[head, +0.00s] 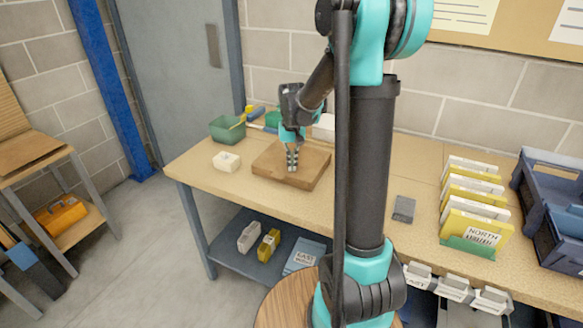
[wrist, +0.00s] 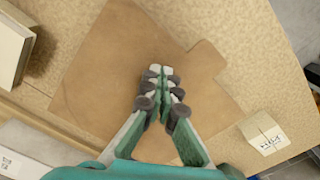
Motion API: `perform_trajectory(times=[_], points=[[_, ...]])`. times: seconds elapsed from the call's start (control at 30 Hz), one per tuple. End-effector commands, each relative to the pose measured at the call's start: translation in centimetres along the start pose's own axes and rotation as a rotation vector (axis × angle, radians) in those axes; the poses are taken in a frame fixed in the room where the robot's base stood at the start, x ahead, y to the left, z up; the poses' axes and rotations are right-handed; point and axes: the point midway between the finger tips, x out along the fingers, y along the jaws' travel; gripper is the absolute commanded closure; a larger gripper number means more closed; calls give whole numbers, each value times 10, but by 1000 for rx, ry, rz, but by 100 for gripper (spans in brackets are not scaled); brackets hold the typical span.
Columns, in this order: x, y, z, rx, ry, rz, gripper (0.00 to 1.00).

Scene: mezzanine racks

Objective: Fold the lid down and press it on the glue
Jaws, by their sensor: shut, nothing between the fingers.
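A flat brown cardboard carton (head: 315,165) lies on the workbench, and its lid lies flat across the top. In the wrist view the lid (wrist: 110,65) is a plain brown panel with a tab (wrist: 205,60) on its right edge. My gripper (head: 292,165) points down over the middle of the lid, its fingers closed together and empty. In the wrist view the fingertips (wrist: 162,72) are at or just above the lid; I cannot tell whether they touch. No glue shows.
A small white block (head: 227,161) and a green bin (head: 227,129) stand left of the carton on the bench (head: 205,183). A grey block (head: 403,208), a yellow card rack (head: 478,220) and blue crates (head: 550,200) are to the right. A wall is behind.

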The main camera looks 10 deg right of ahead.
Motion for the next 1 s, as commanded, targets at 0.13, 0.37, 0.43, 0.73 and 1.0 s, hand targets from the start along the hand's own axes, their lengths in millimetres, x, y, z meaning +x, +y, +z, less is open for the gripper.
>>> perform_trajectory(times=[0.13, 0.37, 0.43, 0.73, 1.0], points=[[0, 0, 0, 0, 0, 0, 100], [0, 0, 0, 0, 0, 0, 100], [0, 0, 0, 0, 0, 0, 100], [-22, 0, 0, 0, 0, 0, 100], [-51, 0, 0, 0, 0, 0, 100]])
